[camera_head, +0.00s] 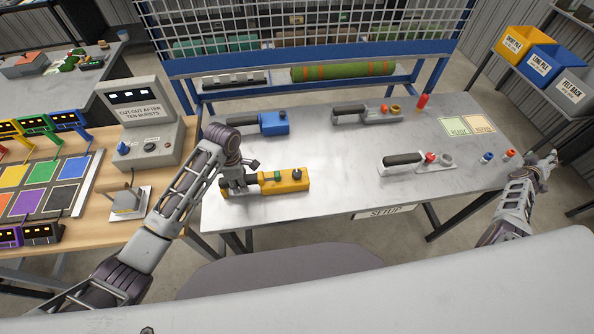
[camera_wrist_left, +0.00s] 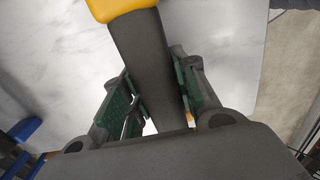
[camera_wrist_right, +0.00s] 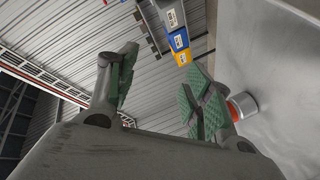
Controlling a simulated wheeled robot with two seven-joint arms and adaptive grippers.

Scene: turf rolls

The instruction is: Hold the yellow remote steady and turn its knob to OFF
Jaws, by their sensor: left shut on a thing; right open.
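The yellow remote (camera_head: 286,181) lies on the metal table, with a black handle at its left end, a green button (camera_head: 277,176) and a dark knob (camera_head: 296,174) on top. The knob's setting is too small to read. My left gripper (camera_head: 234,184) is shut on the black handle, which also shows between its fingers in the left wrist view (camera_wrist_left: 150,60). Part of the yellow body (camera_wrist_left: 118,8) shows at the top there. My right gripper (camera_head: 545,160) is open and empty beyond the table's right end, far from the remote; its spread fingers show in the right wrist view (camera_wrist_right: 155,95).
A blue remote (camera_head: 272,122), a grey remote (camera_head: 368,114) and a white-based remote (camera_head: 420,163) lie on the metal table (camera_head: 340,185). Small red and blue pieces (camera_head: 487,157) stand near its right edge. A control box (camera_head: 150,125) stands at left. The table's middle is clear.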

